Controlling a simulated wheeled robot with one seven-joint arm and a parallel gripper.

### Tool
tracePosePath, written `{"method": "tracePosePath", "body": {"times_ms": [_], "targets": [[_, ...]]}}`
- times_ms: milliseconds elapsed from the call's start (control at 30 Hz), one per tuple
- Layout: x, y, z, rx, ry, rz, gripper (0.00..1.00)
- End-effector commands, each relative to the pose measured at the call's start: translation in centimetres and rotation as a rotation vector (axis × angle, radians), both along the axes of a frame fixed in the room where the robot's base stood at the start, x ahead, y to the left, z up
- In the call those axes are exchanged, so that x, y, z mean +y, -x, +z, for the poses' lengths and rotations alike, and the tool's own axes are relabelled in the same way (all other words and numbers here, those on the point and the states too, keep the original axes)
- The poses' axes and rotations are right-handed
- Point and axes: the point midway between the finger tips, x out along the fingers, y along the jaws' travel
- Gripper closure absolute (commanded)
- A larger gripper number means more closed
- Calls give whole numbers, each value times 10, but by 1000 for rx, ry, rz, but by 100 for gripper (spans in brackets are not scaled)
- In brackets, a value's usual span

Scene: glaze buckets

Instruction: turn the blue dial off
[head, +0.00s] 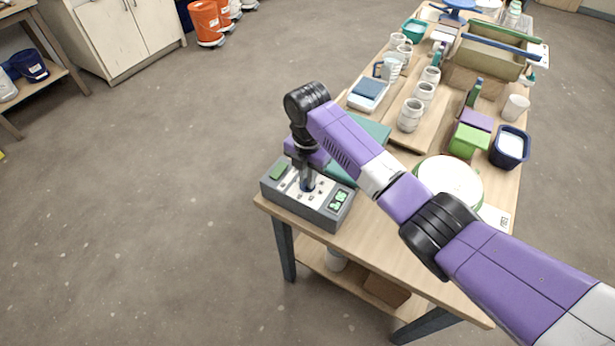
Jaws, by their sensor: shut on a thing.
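A grey control box (328,217) with a pale top panel sits at the near left corner of the wooden table. It has a green patch (279,171) at its left end and a small display with green marks (339,200) at its right end. My gripper (307,187) points down onto the middle of the panel and is shut on a small blue dial (309,187). The fingers hide most of the dial, so its pointer position cannot be read. Small marks or knobs show on the panel around the fingers.
My arm crosses the table from the lower right. Behind the box are a teal sheet (373,130), a scale (368,94), several pale jars (411,115), a white round lid (449,178), a green block (467,141) and a dark blue tub (510,147). Open floor lies left of the table.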

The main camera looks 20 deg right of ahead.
Motion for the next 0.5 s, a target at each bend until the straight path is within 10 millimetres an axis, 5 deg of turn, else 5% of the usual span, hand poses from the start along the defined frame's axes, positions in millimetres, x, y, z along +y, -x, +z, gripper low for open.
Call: {"method": "tracePosePath", "body": {"times_ms": [500], "targets": [[2,0,1,-1,-3,67,100]]}}
